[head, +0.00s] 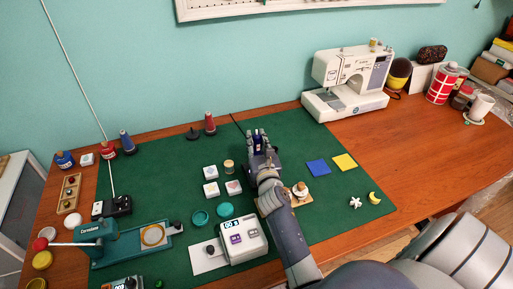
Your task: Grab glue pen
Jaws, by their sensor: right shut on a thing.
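My right gripper (257,140) reaches in from the lower right over the green mat (285,130). It is shut on a small dark blue thing (258,145), which looks like the glue pen. The fingers hide most of it, so I cannot make out its full shape. A thin dark line shows just left of the fingertips. I cannot tell whether the held thing touches the mat. My left gripper is not in view.
A white sewing machine (345,85) stands at the back right. Thread cones (210,123) line the mat's back edge. Small white boxes (210,173) and a white device (243,240) sit left of my arm. The mat is clear right of the gripper, before blue and yellow squares (318,167).

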